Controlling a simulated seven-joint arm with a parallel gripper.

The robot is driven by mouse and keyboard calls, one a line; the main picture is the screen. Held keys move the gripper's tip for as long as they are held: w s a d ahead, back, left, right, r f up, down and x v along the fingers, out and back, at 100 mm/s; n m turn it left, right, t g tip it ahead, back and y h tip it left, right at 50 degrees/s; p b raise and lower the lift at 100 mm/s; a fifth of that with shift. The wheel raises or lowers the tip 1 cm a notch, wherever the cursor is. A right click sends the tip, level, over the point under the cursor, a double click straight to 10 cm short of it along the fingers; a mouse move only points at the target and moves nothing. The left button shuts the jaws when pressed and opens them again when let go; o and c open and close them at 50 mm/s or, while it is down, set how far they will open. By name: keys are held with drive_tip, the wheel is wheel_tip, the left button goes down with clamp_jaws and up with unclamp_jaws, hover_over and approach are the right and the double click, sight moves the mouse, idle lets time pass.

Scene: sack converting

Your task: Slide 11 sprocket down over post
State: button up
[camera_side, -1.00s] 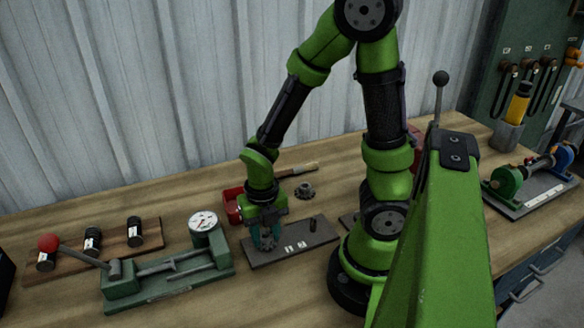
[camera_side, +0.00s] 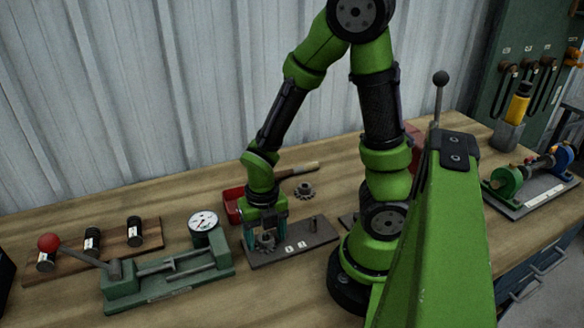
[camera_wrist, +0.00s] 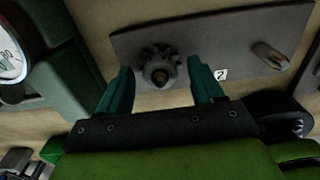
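A dark toothed sprocket (camera_wrist: 150,62) sits around a post (camera_wrist: 160,74) on the grey plate (camera_wrist: 215,40), and the post's tip shows through its bore. It looks low on the plate, but I cannot tell whether it lies fully flat. The sprocket also shows in the side view (camera_side: 265,243), at the plate's left end. My gripper (camera_wrist: 161,92) is open, with its teal fingers on either side of the sprocket and gaps between. In the side view my gripper (camera_side: 266,239) is just above the plate. The sprocket's number cannot be read.
A second, bare post (camera_side: 313,224) stands at the plate's right end. A loose sprocket (camera_side: 304,190) and a brush (camera_side: 298,171) lie behind the plate. A red bin (camera_side: 233,205) is at the back left. A green fixture with a dial (camera_side: 202,222) stands close on the left.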

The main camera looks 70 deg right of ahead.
drive_tip(key=a+r+m+t+y, duration=0.1)
drive_tip(key=a+r+m+t, duration=0.1)
drive_tip(key=r+m, duration=0.9)
drive_tip(key=a+r+m+t+y, duration=0.1)
drive_tip(key=r+m+t, duration=0.4)
drive_tip(key=r+m, duration=0.6)
drive_tip(key=a+m, duration=0.1)
drive_tip(key=m, duration=0.8)
drive_tip(key=shift+w+r, duration=0.15)
idle(0.7)
